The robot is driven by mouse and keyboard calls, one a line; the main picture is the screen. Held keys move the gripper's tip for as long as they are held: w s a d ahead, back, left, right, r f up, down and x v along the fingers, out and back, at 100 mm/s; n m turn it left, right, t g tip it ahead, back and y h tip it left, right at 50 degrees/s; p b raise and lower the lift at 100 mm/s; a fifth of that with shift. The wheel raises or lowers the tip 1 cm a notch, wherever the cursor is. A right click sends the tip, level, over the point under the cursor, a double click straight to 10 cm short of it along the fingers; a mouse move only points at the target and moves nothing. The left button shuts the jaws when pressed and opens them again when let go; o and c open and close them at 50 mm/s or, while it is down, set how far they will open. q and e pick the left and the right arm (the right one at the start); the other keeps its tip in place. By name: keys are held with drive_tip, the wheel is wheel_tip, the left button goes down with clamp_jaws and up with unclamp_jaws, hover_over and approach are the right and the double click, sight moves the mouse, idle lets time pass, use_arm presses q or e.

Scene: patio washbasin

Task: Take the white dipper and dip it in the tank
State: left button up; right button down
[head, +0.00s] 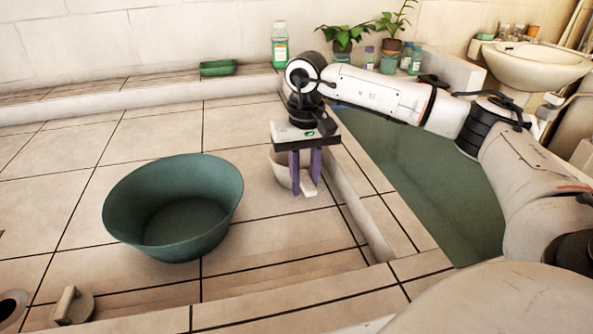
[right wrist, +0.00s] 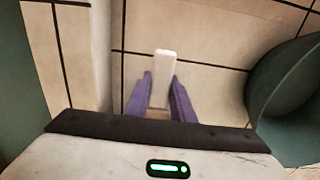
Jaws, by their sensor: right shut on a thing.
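The white dipper (head: 279,170) is at the tiled floor beside the tank's low wall, its bowl partly hidden behind my right gripper. My right gripper (head: 307,187) points down with its purple fingers shut on the dipper's handle. In the right wrist view the white handle (right wrist: 163,70) sticks out between the fingertips (right wrist: 160,98), and the bowl is hidden. I cannot tell whether the dipper touches the floor. The tank (head: 440,190), with dark green water, lies right of the gripper behind the low wall. My left gripper is not in view.
A large green basin (head: 173,205) stands left of the dipper. A green bottle (head: 279,45), a green sponge-like block (head: 217,68) and potted plants (head: 343,40) stand on the back ledge. A white washbasin (head: 537,63) is at far right. Open tiles lie behind the green basin.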

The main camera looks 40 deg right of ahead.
wheel_tip(320, 180, up, 10)
drive_tip(key=shift+p, duration=0.8)
